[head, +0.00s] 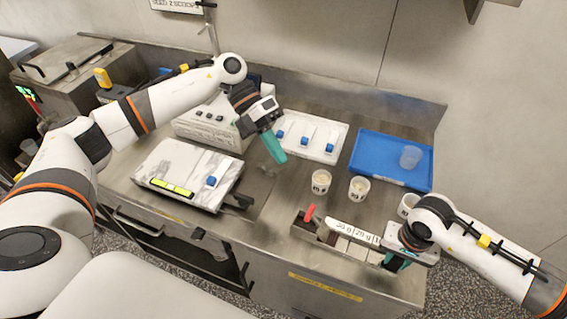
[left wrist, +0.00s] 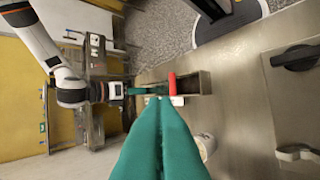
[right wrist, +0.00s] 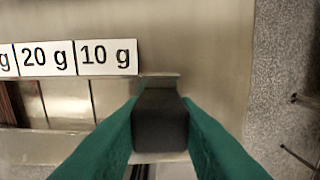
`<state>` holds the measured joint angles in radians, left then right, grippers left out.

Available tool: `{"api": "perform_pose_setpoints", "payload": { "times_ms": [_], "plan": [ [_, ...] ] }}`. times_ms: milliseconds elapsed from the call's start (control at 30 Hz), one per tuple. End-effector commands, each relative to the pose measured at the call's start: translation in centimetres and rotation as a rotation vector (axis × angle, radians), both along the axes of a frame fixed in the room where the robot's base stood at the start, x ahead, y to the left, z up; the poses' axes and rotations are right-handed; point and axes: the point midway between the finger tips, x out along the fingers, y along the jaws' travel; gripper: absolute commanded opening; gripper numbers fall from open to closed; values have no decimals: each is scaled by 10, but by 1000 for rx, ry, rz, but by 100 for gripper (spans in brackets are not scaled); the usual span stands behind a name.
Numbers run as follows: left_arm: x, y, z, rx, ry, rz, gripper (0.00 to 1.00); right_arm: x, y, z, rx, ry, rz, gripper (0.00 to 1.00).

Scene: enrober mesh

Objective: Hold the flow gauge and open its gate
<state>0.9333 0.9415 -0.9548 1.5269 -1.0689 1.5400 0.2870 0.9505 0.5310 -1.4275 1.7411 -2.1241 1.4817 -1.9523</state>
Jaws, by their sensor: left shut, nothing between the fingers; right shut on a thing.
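The flow gauge is a long metal trough (head: 330,238) near the counter's front edge, with white gram labels (head: 352,231) along its top. Its red gate tab (head: 311,211) stands up near the left end; the tab also shows in the left wrist view (left wrist: 172,83). My right gripper (head: 396,262) is shut on the gauge's dark end grip (right wrist: 160,118) at the right end, beside the 10 g label (right wrist: 107,55). My left gripper (head: 277,150) is shut and empty, above the counter, behind and left of the red tab and apart from it.
Two white cups (head: 320,182) (head: 359,187) stand behind the gauge, with another cup (head: 407,205) by my right arm. A blue tray (head: 372,150) holds a clear cup (head: 411,156). A white tray (head: 327,150) with blue-handled items lies behind; a marbled panel (head: 187,167) is left.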

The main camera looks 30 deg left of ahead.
Motion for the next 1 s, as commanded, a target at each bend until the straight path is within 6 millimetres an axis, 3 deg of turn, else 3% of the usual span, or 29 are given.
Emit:
{"api": "perform_pose_setpoints", "payload": {
  "times_ms": [400, 667, 800, 1000],
  "plan": [
    [1, 1, 2, 0, -1, 1, 2, 0, 0, 1, 0, -1, 0, 0],
    [-1, 0, 1, 2, -16, -15, 44, 0, 0, 0, 0, -1, -1, 0],
    [-9, -12, -7, 27, -166, -160, 67, 0, 0, 0, -1, -1, -1, 0],
    [-27, -38, -20, 84, -587, -587, 68, 0, 0, 0, -1, -1, -1, 0]
  ]
}}
